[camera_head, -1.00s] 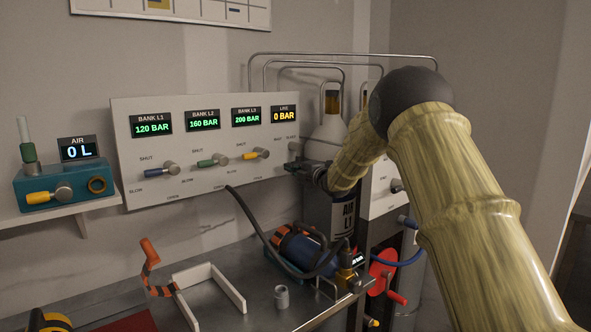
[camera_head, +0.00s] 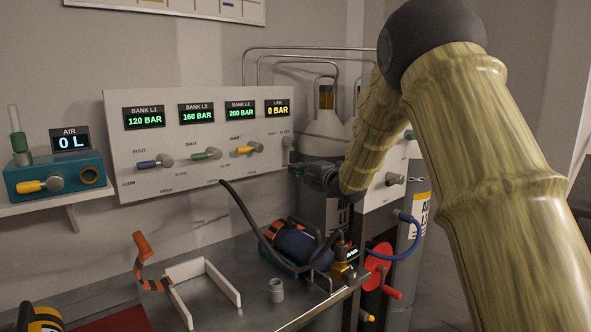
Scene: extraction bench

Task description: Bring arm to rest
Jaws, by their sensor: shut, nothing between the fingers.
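My arm comes in from the right, with bamboo-like links and a dark round elbow. My gripper (camera_head: 297,170) is small and dark at the end of the forearm. It is shut and empty, in front of the right edge of the white valve panel (camera_head: 200,130). Whether it touches the panel cannot be told. My forearm hides part of the grey cylinders (camera_head: 324,128) behind it.
A steel bench (camera_head: 235,265) below carries a blue cylinder (camera_head: 297,243) with a black hose, a small grey cup (camera_head: 276,290) and a white bracket (camera_head: 222,281). A red crank wheel (camera_head: 375,270) stands at its right. A teal air unit (camera_head: 50,178) sits on the left shelf.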

